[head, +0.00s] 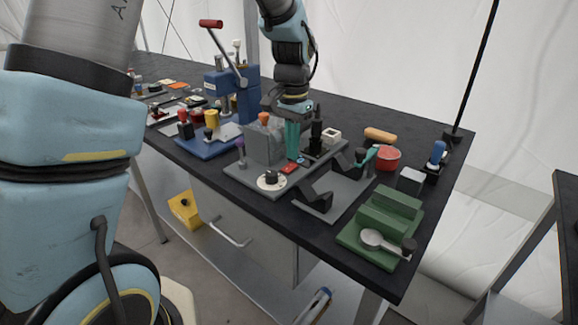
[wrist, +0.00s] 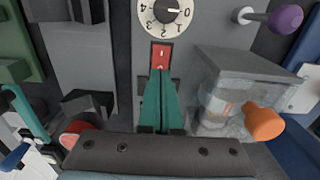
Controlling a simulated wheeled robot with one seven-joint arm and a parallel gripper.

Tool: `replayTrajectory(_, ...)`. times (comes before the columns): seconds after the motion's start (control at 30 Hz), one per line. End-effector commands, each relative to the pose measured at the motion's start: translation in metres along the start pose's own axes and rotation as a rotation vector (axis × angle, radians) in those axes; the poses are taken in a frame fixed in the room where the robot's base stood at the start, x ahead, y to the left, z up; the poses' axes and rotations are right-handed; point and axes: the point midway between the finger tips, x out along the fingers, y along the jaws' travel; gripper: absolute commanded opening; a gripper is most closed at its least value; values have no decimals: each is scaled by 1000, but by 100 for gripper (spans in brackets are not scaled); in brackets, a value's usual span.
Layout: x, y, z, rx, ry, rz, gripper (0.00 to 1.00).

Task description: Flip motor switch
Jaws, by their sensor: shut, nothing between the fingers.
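The motor switch (wrist: 161,56) is a red rocker with a white mark, set in a grey plate just below a white numbered dial (wrist: 165,12) in the wrist view. In the head view the red switch (head: 290,169) sits on the grey machine base (head: 254,182), behind the dial (head: 271,180). My gripper (wrist: 160,75) has teal fingers, shut and empty, with tips at the near edge of the switch. I cannot tell whether they touch it. In the head view my gripper (head: 293,158) points down beside the switch.
A clear box (wrist: 235,85) with an orange knob (wrist: 264,122) stands close to the fingers. A purple knob (wrist: 285,19) sticks up nearby. A black upright tool (head: 316,130), a red bowl (head: 387,159) and a green fixture (head: 385,220) stand to the right. A blue lever press (head: 247,95) stands behind.

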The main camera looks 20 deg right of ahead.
Motion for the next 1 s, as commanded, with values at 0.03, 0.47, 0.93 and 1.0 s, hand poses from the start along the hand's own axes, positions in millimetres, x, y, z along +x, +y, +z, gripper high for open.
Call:
replayTrajectory(0.03,0,0,0,0,0,0,0)
replayTrajectory(0.47,5,0,0,0,0,0,0)
replayTrajectory(0.93,11,0,0,0,-1,0,0)
replayTrajectory(1.0,12,0,0,0,-1,0,0)
